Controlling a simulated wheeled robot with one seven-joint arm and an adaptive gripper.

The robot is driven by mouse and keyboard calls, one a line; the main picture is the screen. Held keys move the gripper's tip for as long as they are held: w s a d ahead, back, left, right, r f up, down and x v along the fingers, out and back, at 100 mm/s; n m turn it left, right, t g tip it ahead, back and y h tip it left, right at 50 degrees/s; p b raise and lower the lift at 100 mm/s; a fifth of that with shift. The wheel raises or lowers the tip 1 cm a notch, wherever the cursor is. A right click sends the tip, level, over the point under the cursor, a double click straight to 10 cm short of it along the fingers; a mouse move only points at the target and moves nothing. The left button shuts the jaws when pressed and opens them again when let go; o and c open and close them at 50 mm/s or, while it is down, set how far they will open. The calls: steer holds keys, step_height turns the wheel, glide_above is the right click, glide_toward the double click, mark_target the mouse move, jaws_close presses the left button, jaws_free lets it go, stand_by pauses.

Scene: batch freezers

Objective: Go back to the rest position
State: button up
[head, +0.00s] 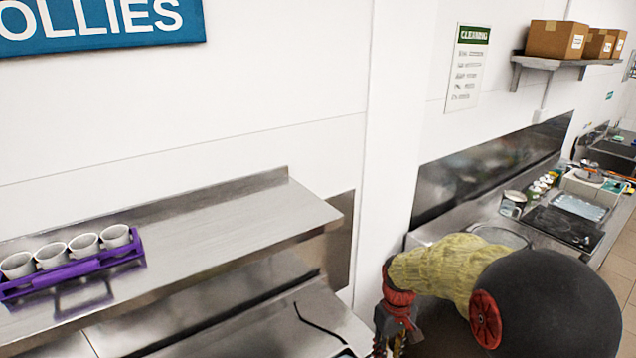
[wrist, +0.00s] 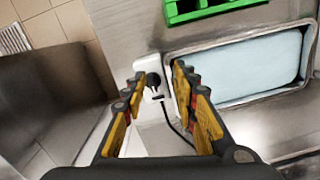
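My gripper (wrist: 158,77) shows from behind in the wrist view, its two yellow-padded fingers spread apart with nothing between their tips. Beyond the fingers is a white outlet-like block (wrist: 148,68) with a black plug (wrist: 154,82) and a black cable (wrist: 178,128) running from it. I cannot tell how far the block is from the fingertips. In the head view my arm, with a yellow sleeve and a dark rounded link, reaches down at the lower right. Its end is at the bottom edge, and the fingers are not clear there.
A steel shelf (head: 230,222) on the left bears a purple rack (head: 75,268) with several white cups. Below it is a lower steel counter (head: 265,325) with a black cable. The wrist view shows a pale-blue-filled tray (wrist: 262,68) and a green rack (wrist: 205,10). A cluttered counter (head: 470,218) lies right.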

steer(key=s+r+m+t+b, duration=0.1)
steer(key=s+r+t+b, duration=0.1)
steer(key=s, duration=0.5)
steer(key=s+r+m+t+b, duration=0.1)
steer(key=s+r+t+b, duration=0.1)
steer(key=s+r+b, duration=0.2)
steer(key=s+r+m+t+b, duration=0.2)
steer(key=s+b, duration=0.5)
steer(key=s, duration=0.5)
steer(key=shift+r, duration=0.4)
steer(key=shift+d, duration=0.1)
